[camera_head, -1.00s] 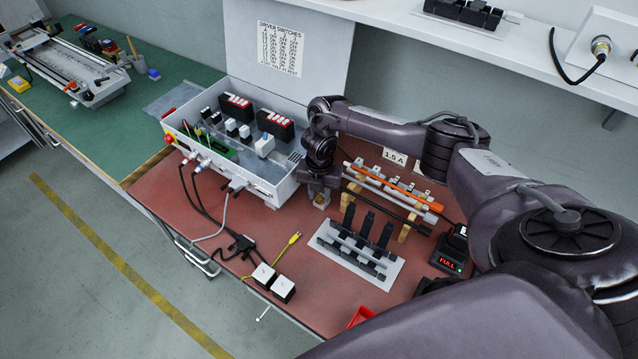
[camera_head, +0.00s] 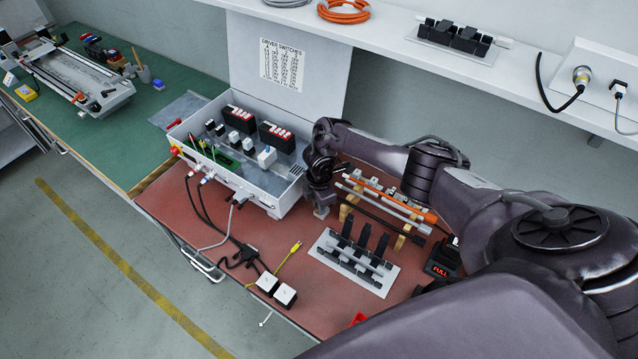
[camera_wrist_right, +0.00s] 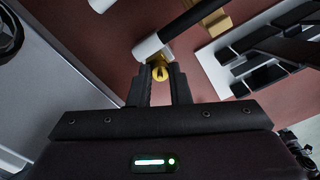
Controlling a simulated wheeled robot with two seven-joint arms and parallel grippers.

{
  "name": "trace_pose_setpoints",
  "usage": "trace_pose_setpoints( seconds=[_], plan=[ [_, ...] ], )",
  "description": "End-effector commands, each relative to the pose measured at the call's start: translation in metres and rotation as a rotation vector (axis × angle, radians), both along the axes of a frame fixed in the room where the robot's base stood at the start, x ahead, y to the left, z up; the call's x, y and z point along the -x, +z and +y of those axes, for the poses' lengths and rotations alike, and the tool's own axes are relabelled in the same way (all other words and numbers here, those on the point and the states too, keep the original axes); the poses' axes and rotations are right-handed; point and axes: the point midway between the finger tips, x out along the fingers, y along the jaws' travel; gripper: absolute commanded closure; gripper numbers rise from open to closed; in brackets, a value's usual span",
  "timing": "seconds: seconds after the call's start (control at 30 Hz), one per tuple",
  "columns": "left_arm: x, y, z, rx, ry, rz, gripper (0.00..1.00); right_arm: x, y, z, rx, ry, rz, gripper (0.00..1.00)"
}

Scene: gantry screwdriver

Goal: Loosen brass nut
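In the head view my right gripper (camera_head: 321,209) points down over the red bench top, just right of the open grey box (camera_head: 270,196). The nut cannot be made out there. My left gripper is not in view.
A grey plate with black holders (camera_head: 335,258) lies in front. Cables and white plugs (camera_head: 285,294) lie near the bench's front edge.

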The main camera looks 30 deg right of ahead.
Motion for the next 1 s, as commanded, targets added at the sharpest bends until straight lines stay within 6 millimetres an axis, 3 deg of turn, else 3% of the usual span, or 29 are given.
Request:
trace_pose_setpoints(
  seconds=[0.17, 0.4, 0.67, 0.9, 1.0],
  plan=[
    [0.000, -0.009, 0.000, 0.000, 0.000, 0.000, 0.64, -0.001, -0.003, -0.001, 0.002, 0.080, -0.002, 0.99],
    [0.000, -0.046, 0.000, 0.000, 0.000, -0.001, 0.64, -0.002, -0.005, -0.001, 0.002, 0.561, -0.005, 0.99],
    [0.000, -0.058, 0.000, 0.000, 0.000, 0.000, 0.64, -0.001, -0.002, -0.001, 0.002, 0.786, -0.003, 0.99],
    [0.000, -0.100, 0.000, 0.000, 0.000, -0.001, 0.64, -0.002, -0.006, -0.001, 0.004, 1.237, -0.004, 0.99],
    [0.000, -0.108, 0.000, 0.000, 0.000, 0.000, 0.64, -0.002, -0.003, -0.001, 0.005, 1.375, -0.004, 0.99]
  ],
)
